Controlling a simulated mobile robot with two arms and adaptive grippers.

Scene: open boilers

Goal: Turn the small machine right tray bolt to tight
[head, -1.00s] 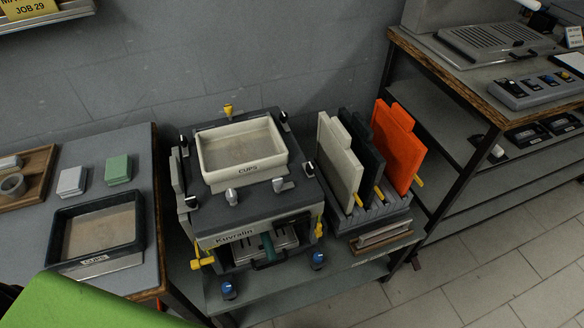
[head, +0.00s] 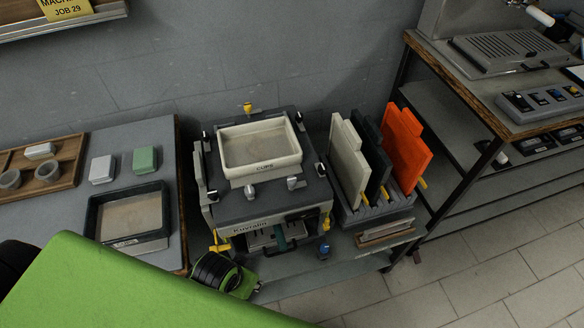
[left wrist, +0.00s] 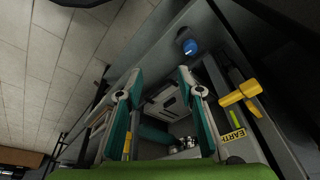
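The small machine (head: 265,208), grey with a Kuvralin label, stands on the middle bench with a cream CUPS tray (head: 297,165) on top. Two silver bolt-like fittings sit at the tray's front, one left (head: 249,191) and one right (head: 294,183). Black-and-white fittings stand at the machine's top corners. I cannot tell how tight any bolt is. My right gripper is not in view.
Grey, black and orange panels (head: 404,145) stand in a rack right of the machine. A yellow lever (left wrist: 240,93) and a blue knob (left wrist: 190,47) show in the left wrist view. A dark CUPS tray (head: 164,215) lies on the left table. Floor is clear at lower right.

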